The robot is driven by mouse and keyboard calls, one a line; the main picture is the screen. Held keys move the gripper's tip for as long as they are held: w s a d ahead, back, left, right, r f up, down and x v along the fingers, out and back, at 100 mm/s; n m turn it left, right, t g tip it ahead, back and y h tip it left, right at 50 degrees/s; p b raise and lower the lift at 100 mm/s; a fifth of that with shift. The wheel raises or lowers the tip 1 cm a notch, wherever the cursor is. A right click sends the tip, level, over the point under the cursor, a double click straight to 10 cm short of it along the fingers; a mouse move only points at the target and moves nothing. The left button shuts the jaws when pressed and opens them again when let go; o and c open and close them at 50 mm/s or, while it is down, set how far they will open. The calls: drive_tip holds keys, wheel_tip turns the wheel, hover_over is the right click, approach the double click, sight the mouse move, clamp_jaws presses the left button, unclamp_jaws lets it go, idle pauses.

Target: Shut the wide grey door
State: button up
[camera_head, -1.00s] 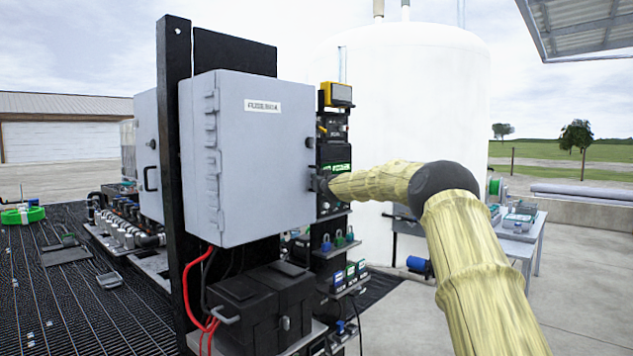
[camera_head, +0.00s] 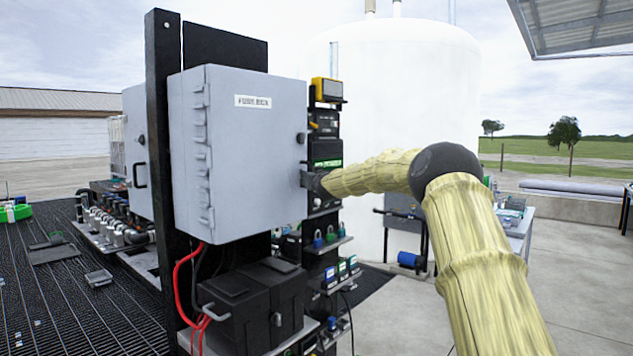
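The wide grey door (camera_head: 255,155) is the labelled front face of a grey box on a black post. Its hinges (camera_head: 204,155) run down its left edge, and a small dark latch knob (camera_head: 301,138) sits near its right edge. The door looks flat against the box or nearly so; its right edge is seen too obliquely to tell of a gap. My gripper (camera_head: 308,181) is at the door's right edge, below the knob, touching or very close to it. The gripper is small and dark here, and its fingers cannot be made out.
A second grey cabinet (camera_head: 133,150) with a black handle stands behind to the left. A black battery box (camera_head: 250,305) with red cables sits below the door. Shelves of small devices (camera_head: 325,245) stand right of it. Open concrete lies at right, before a white tank (camera_head: 400,90).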

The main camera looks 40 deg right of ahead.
drive_tip(key=v, duration=0.9)
drive_tip(key=shift+s, duration=0.35)
idle(0.4)
